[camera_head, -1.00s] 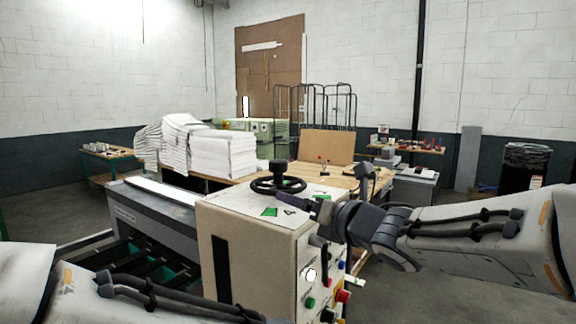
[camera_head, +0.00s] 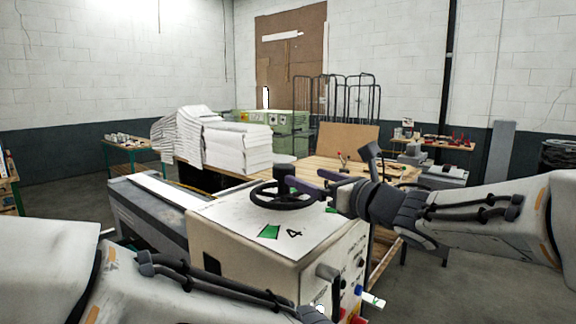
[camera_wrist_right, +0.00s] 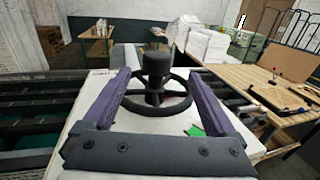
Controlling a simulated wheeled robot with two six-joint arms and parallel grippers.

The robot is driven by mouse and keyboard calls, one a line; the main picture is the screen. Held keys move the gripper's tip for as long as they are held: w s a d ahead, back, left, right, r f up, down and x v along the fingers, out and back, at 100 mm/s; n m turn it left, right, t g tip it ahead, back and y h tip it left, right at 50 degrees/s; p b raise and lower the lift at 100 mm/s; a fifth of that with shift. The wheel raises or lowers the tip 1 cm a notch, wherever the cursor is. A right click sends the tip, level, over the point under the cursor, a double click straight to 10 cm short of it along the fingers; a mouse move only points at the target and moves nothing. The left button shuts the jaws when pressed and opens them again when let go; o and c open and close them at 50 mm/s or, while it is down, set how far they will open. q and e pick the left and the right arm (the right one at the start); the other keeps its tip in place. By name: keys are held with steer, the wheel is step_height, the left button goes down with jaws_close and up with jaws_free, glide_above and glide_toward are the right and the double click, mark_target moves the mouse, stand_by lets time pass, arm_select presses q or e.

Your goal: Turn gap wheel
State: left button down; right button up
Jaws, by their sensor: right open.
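The gap wheel (camera_head: 284,196) is a black handwheel with spokes and an upright central knob, on top of a cream machine box (camera_head: 245,222) marked with a 4 and a green patch. It also shows in the right wrist view (camera_wrist_right: 156,97), between my gripper's fingers. My right gripper (camera_head: 305,180) is open, with purple fingers at the wheel's right side in the head view. In the right wrist view, its fingers (camera_wrist_right: 157,82) lie either side of the wheel and knob; I cannot tell whether they touch the rim. My left gripper is outside the picture; only my left arm shows.
A wooden table (camera_head: 325,168) with white paper stacks (camera_head: 238,147) stands behind the machine. A grey roller bed (camera_head: 150,212) extends left of the box. Buttons and knobs sit on the box's right face. Floor is open at the right.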

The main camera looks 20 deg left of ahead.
mark_target(290, 171)
steer(key=p+x, duration=0.4)
steer(key=x, duration=0.5)
steer(key=shift+a, duration=0.25)
jaws_close()
